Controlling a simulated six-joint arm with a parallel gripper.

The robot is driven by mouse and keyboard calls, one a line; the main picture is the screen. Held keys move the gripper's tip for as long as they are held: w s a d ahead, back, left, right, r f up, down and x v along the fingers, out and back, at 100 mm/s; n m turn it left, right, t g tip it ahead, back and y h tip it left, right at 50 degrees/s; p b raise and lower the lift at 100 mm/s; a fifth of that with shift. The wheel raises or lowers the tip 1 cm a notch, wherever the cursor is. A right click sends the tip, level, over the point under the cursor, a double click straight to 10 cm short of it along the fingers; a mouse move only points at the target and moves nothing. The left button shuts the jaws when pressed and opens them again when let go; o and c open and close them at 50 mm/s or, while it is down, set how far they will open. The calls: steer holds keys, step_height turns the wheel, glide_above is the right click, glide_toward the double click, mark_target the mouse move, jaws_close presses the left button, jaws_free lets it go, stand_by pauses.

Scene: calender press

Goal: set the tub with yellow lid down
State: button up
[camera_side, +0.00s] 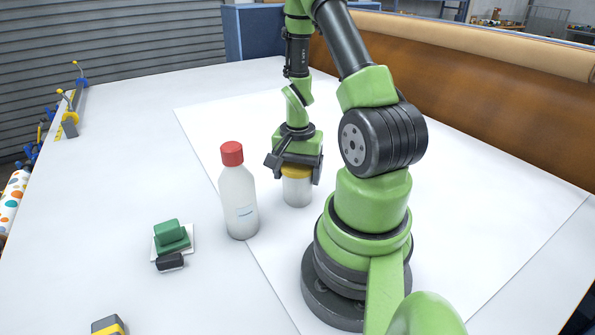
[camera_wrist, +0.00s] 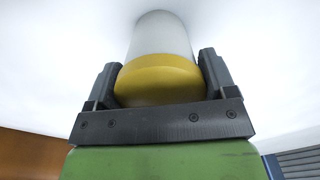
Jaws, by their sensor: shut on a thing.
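The tub with yellow lid (camera_side: 297,190) is upright below my gripper (camera_side: 294,176) in the side view, over the white sheet. My gripper is shut on it, with one finger on each side of the yellow lid. In the wrist view the tub (camera_wrist: 162,38) extends away from between the fingers of my gripper (camera_wrist: 159,80), its yellow lid nearest the palm. Whether the tub's base touches the sheet I cannot tell.
A white bottle with a red cap (camera_side: 238,200) stands just left of the tub. The white sheet (camera_side: 480,220) has free room to the right. A brown roll (camera_side: 480,45) lies along the back.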

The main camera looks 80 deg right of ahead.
steer(key=o, duration=1)
steer(key=shift+f, duration=0.15)
step_height(320, 180, up, 11)
steer(key=shift+r, duration=0.2)
steer(key=w+a+r+n+t, duration=0.4)
steer(key=a+r+n, duration=0.3)
steer(key=a+r, duration=0.35)
steer(key=s+a+r+n+t, duration=0.1)
steer(key=a+n, duration=0.1)
steer(key=a, duration=0.1)
steer(key=s+a+r+n+t+y, duration=0.1)
steer(key=a+n, duration=0.1)
steer(key=a, duration=0.2)
steer(key=s+a+r+n+t+y, duration=0.1)
steer(key=s+a+r+n, duration=0.1)
steer(key=a+n, duration=0.1)
steer(key=shift+s+a, duration=0.1)
steer(key=shift+a, duration=0.4)
